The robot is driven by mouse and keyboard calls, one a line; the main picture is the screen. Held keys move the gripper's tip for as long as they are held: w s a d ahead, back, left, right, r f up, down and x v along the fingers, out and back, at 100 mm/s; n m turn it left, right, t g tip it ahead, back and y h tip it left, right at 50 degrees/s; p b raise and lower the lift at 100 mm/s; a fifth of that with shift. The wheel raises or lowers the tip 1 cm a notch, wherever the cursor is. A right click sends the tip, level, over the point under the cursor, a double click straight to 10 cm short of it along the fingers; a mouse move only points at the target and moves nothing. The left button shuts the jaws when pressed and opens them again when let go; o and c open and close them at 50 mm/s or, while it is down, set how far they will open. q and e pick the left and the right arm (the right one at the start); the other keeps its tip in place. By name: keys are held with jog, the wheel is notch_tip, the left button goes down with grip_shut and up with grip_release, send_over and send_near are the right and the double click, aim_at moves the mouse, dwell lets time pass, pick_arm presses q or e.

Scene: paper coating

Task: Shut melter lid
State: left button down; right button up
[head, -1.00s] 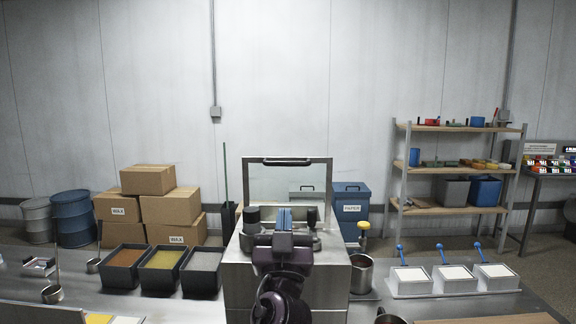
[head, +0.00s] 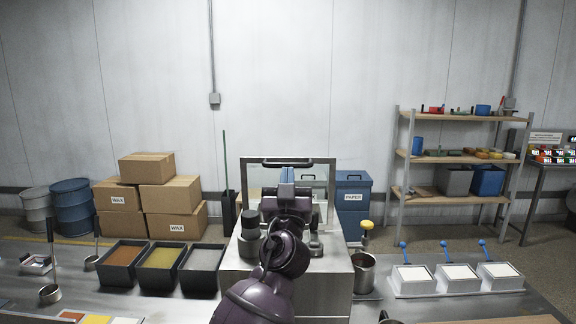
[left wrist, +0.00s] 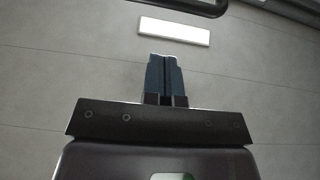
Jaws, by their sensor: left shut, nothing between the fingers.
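The melter (head: 335,275) is a steel box at the centre of the bench. Its lid (head: 326,161), a framed see-through panel, stands upright at the back of the melter, with a dark handle (head: 270,162) along its top edge. My left gripper (head: 287,175) is raised in front of the lid, its blue fingertips just below the handle in the picture. It is shut and empty; I cannot tell whether it touches the lid. In the left wrist view the shut blue fingers (left wrist: 164,75) point up, and a dark bar, probably the handle, crosses the top edge.
My left arm hides much of the melter's top.

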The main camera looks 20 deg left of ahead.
pick_arm(q)
jog(key=shift+w+a+f, duration=0.1)
jog(key=shift+w+a, duration=0.1)
jog(key=shift+w, duration=0.55)
jog(key=shift+w+a, duration=0.25)
jog(key=shift+w, duration=0.5)
jog(key=shift+w+a+f, duration=0.1)
jog(key=shift+w+a, duration=0.1)
jog(key=shift+w, duration=0.55)
